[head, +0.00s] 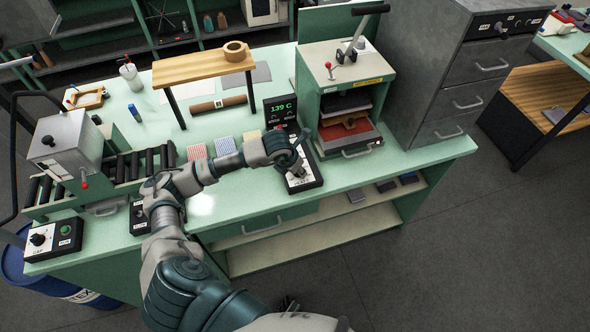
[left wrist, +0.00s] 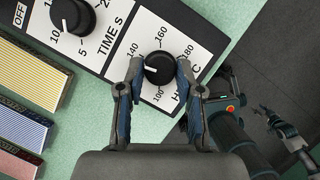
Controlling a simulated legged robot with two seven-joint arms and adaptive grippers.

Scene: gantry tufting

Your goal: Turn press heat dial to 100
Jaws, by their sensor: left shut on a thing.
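The heat dial, a round black knob (left wrist: 159,68), is on a white panel (left wrist: 207,33) with numbers from 100 to 180 around it. My left gripper (left wrist: 156,73) is shut on the knob, one finger on each side. A small white mark shows on the knob's left side; the left finger partly covers the scale there. In the head view my left gripper (head: 297,165) is over the control box (head: 305,184) in front of the press (head: 345,85). The display (head: 280,108) reads 139 C. My right gripper (left wrist: 274,119) shows small at the right of the wrist view; its jaws are unclear.
A time dial (left wrist: 73,14) is beside the heat dial. Coloured striped swatches (left wrist: 38,78) lie left of the box. A wooden shelf (head: 203,66) stands behind, and a grey drawer cabinet (head: 455,70) stands right of the press. The counter's right front is clear.

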